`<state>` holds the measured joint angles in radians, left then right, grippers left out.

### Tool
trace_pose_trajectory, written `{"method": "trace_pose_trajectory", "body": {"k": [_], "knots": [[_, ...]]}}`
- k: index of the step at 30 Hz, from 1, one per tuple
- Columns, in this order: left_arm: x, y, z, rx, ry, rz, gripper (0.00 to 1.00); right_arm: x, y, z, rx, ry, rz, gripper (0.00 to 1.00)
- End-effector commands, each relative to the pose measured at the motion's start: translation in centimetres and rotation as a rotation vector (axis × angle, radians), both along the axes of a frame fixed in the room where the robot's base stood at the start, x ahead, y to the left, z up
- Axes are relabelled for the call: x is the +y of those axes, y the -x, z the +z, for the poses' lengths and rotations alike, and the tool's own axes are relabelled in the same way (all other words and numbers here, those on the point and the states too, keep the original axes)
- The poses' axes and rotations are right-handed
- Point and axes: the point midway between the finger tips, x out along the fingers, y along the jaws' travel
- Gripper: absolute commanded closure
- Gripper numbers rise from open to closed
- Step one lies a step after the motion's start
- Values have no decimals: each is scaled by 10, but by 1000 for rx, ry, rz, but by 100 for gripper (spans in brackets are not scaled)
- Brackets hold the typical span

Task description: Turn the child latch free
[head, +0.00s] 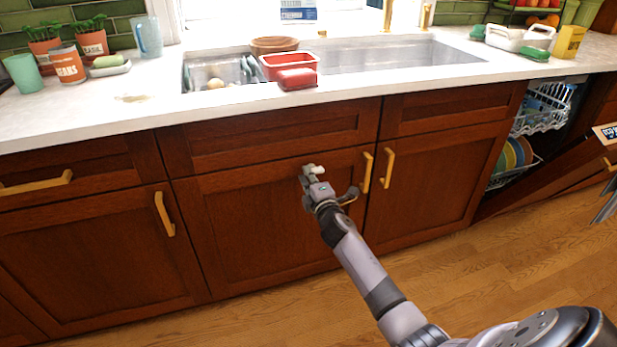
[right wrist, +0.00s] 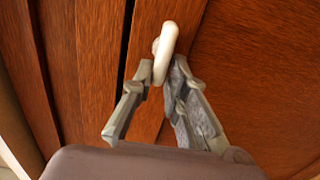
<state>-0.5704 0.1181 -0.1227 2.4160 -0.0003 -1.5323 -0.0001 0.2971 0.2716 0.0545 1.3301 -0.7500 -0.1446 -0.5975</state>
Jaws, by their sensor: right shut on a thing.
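The child latch (head: 314,169) is a small white piece on the top part of the wooden cabinet door (head: 270,225) under the sink. In the right wrist view it shows as a rounded white tab (right wrist: 166,50), tilted slightly, beside the dark gap along the door's edge. My right gripper (head: 316,182) is at the latch; in the right wrist view its two fingertips (right wrist: 161,75) are shut on the tab's lower end, one on each side. The fingertips hide part of that end. My left gripper is not in view.
Brass handles (head: 367,172) stand out to the right of my right gripper. The counter edge (head: 230,105) juts above. The sink (head: 380,55) and a red container (head: 290,66) are above. An open dishwasher (head: 540,110) with racks of dishes is at the right.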

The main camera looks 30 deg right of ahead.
Motion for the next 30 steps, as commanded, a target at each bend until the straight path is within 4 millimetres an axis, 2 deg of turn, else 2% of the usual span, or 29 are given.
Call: {"method": "trace_pose_trajectory", "body": {"k": [1, 7, 8, 17, 26, 30], "knots": [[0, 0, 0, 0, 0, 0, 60, -2, -1, 8, -11, 10, -2, 100], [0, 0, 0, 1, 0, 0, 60, -2, -2, 8, -11, 10, -1, 100], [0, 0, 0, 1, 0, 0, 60, -2, -2, 8, -11, 10, -1, 84], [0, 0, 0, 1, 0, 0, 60, -1, -1, 5, -7, 4, 0, 64], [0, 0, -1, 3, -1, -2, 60, 0, 0, 2, -3, 1, 1, 63], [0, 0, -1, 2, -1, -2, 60, 2, 8, 0, -2, 1, 0, 63]]}}
